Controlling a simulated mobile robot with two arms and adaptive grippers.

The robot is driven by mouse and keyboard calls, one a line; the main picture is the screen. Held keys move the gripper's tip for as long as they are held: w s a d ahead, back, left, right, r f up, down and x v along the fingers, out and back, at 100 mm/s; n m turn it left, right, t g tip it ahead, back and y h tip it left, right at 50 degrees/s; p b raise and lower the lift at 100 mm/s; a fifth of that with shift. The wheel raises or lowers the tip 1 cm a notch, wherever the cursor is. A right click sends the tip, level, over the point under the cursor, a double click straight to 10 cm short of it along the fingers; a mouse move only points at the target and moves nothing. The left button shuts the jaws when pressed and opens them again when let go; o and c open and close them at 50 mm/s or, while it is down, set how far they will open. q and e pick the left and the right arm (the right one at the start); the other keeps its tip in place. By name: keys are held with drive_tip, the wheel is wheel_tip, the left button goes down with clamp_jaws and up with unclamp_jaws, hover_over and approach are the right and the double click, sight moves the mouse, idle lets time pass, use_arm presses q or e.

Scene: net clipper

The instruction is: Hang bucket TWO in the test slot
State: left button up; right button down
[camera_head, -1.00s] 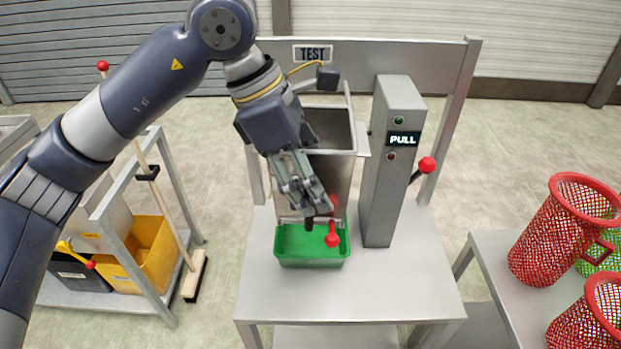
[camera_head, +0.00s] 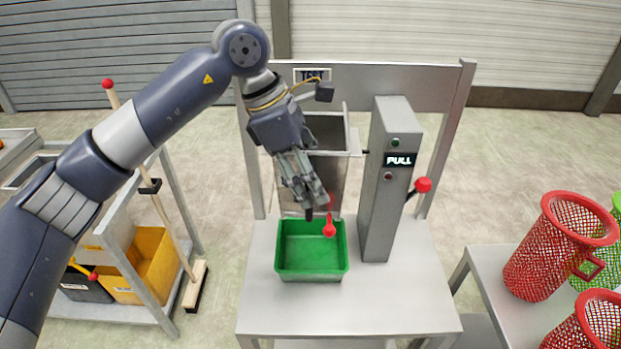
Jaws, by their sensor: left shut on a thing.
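A grey metal bucket (camera_head: 328,178) is upright below the TEST sign (camera_head: 312,76), just left of the grey post with the PULL display. No number shows on it, so I cannot tell whether it is bucket TWO. My left gripper (camera_head: 317,203) is at the bucket's front and shut on it; its fingers hide the exact grip. A red knob (camera_head: 329,229) sticks out at the bucket's lower front. The bucket's bottom is above the rear of a green tray (camera_head: 312,275). Whether the bucket touches the slot is hidden by my arm. My right gripper is out of view.
The grey post (camera_head: 388,225) has a red-knobbed lever (camera_head: 422,185) on its right. Red mesh baskets (camera_head: 545,250) stand on a table at the right. At the left are a yellow bin (camera_head: 150,262) and a broom (camera_head: 195,285). The bench front is clear.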

use_arm(q)
drive_tip(key=shift+w+r+p, duration=0.15)
drive_tip(key=shift+w+p, duration=0.15)
drive_tip(key=shift+w, duration=0.3)
drive_tip(key=w+p, duration=0.3)
drive_tip(key=w, duration=0.5)
drive_tip(key=shift+w, duration=0.1)
drive_tip(key=shift+f+b, duration=0.2)
drive_tip(key=shift+b, duration=0.1)
idle(0.9)
drive_tip(key=shift+f+b, duration=0.65)
drive_tip(key=shift+f, duration=0.25)
drive_tip(key=o, duration=1.6)
drive_tip(key=shift+c, duration=0.2)
